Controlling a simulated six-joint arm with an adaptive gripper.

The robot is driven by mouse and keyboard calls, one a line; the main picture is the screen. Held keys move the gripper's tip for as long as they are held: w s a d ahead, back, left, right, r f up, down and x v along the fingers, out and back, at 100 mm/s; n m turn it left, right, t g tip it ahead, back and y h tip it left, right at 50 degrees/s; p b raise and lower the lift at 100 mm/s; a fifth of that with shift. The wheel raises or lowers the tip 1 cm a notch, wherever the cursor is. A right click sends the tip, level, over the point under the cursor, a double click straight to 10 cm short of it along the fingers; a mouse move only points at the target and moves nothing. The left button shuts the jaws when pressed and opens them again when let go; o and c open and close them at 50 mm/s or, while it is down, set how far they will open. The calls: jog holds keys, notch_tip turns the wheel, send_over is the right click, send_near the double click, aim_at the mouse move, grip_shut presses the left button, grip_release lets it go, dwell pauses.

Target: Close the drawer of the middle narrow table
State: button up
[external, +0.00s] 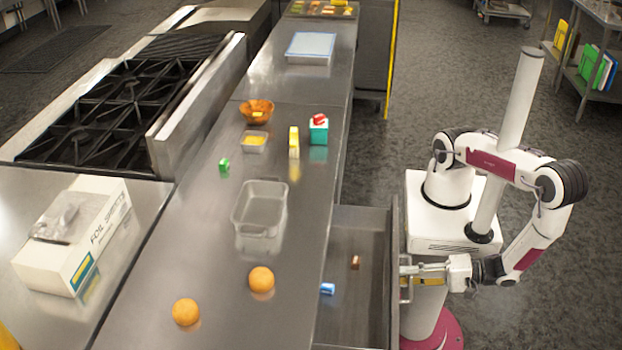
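The middle narrow table (215,218) is a long steel counter running from front to back. Its drawer (372,262) is pulled out to the right, toward my base. A small brown item (355,262) and a small blue and white item (327,288) lie in the drawer. My gripper (406,270) is at the drawer's outer front panel, at the handle (405,289). Its fingers point left toward the panel. The fingers are too small and overlapped with the handle to tell whether they are open, shut or touching it.
On the counter are two oranges (261,279), a clear tray (260,207), a wooden bowl (257,110), a small container (254,142), a green-and-red carton (318,130), a yellow carton (294,142) and a green block (224,166). A foil box (75,240) and stove (120,110) are left.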

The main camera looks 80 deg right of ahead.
jog(key=shift+c, duration=0.3)
grip_shut()
jog(key=shift+w, duration=0.2)
send_over(340, 285)
jog(key=shift+d, duration=0.1)
jog(key=shift+r+x, duration=0.2)
jog(key=shift+x, duration=0.9)
jog(key=shift+r, duration=0.15)
jog(key=shift+o, duration=0.3)
grip_release()
jog(key=shift+w, duration=0.1)
jog(key=shift+s, duration=0.3)
